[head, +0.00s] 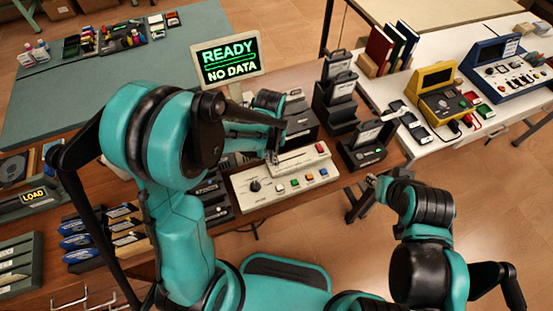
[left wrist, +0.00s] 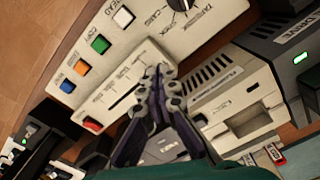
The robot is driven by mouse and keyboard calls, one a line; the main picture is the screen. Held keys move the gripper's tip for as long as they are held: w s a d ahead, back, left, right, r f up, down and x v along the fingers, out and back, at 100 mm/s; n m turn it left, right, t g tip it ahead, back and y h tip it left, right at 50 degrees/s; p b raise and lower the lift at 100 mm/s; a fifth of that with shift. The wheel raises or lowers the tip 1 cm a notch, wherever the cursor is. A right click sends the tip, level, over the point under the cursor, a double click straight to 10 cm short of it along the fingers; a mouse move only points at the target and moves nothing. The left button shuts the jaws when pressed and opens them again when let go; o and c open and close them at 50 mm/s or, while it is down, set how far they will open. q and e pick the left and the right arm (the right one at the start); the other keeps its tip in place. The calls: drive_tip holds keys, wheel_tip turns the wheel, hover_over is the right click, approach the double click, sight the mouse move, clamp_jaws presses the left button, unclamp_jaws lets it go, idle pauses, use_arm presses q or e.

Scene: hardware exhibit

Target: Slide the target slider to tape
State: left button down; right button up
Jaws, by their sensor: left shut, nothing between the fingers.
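The pale control panel (head: 300,185) stands at the bench's front edge, with a black knob (head: 255,186) and a row of coloured buttons. In the left wrist view the panel (left wrist: 150,22) has a dark slider slot (left wrist: 124,97) beside the buttons. My left gripper (head: 272,157) is over the panel's rear part. Its fingertips (left wrist: 160,72) are together at one end of the slot, with nothing visible between them. The slider handle is not clearly seen, perhaps behind the fingers. Slot labels are too small to read. My right gripper (head: 374,182) is off the bench's right side, its fingers unclear.
A screen (head: 229,60) reading READY, NO DATA stands behind the panel. A grey drive unit (left wrist: 285,50) with a green light is close by. Dark card devices (head: 363,148) stand right of the panel. A white table (head: 440,130) holds yellow and blue instruments.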

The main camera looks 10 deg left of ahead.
use_arm(q)
drive_tip(key=shift+f+b, duration=0.7)
idle(0.5)
drive_tip(key=shift+w+d, duration=0.5)
drive_tip(key=shift+d, duration=0.25)
drive_tip(key=shift+w+d, duration=0.55)
drive_tip(key=shift+d, duration=0.25)
drive_tip(key=shift+w+d, duration=0.5)
drive_tip(key=shift+d, duration=0.25)
idle(0.7)
drive_tip(key=shift+s+a+b, duration=0.15)
drive_tip(key=shift+a+b, duration=0.1)
drive_tip(key=shift+b, duration=0.05)
idle(0.4)
drive_tip(key=shift+r, duration=0.1)
wheel_tip(320, 180, up, 7)
drive_tip(key=p, duration=0.5)
idle(0.5)
